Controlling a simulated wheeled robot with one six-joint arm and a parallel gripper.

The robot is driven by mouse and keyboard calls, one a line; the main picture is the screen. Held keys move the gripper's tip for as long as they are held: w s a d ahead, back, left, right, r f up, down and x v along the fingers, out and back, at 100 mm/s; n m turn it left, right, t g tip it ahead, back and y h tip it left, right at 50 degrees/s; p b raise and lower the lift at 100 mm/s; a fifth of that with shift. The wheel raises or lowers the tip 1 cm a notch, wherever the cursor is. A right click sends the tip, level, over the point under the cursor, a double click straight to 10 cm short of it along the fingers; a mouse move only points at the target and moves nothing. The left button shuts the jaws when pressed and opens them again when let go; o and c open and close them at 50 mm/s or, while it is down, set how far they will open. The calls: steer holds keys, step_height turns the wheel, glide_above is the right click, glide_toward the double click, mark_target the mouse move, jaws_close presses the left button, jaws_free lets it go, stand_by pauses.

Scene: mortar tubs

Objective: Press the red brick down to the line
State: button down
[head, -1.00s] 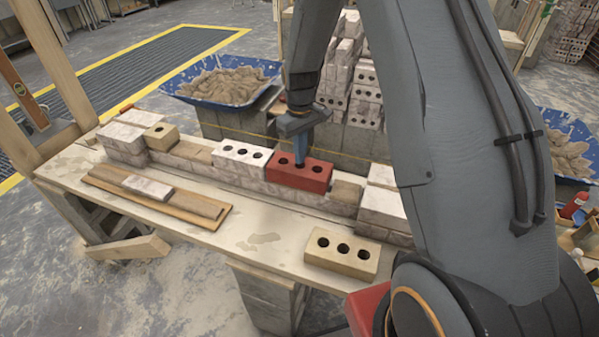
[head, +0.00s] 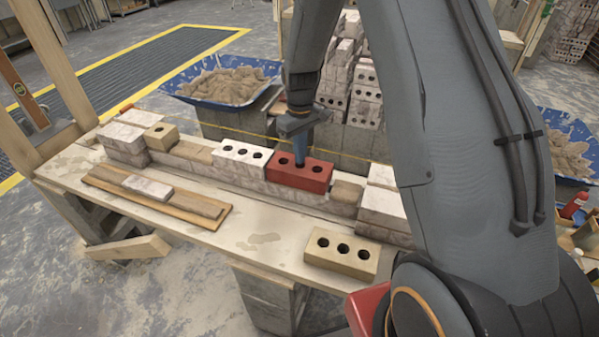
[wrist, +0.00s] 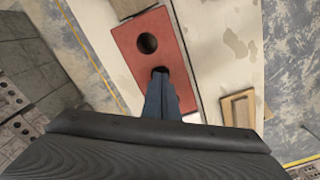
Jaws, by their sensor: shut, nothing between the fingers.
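The red brick (head: 300,174), with holes in its top, sits on the low brick wall, with a white brick (head: 243,156) to its left. My gripper (head: 300,163) is shut and points down, its fingertips at the brick's top by the middle hole. In the wrist view the shut fingers (wrist: 161,95) reach the red brick (wrist: 150,45) at one hole. I cannot tell whether they press on the top or enter the hole. A yellow line (head: 235,131) runs behind the wall. It also shows in the wrist view (wrist: 92,57).
A tan brick (head: 342,253) lies on the bench (head: 225,243) in front of the wall. A wooden board (head: 150,205) lies front left. Stacked pale bricks (head: 384,212) stand at the wall's right end. A blue tub of mortar (head: 222,84) is behind.

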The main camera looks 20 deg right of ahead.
steer(key=shift+f, duration=0.85)
stand_by(1.1)
steer(key=shift+r, duration=0.1)
steer(key=shift+r+p, duration=1.4)
steer(key=shift+r, duration=1.1)
steer(key=shift+s+r, duration=0.2)
steer(key=s+r+m, duration=0.2)
steer(key=s+r, duration=0.3)
steer(key=s, duration=0.7)
steer(key=s+r+m+t, duration=0.1)
steer(key=s+r, duration=0.5)
steer(key=s, duration=0.6)
steer(key=shift+s+a+r+m, duration=0.2)
steer(key=shift+s+m, duration=0.2)
steer(key=shift+m, duration=0.5)
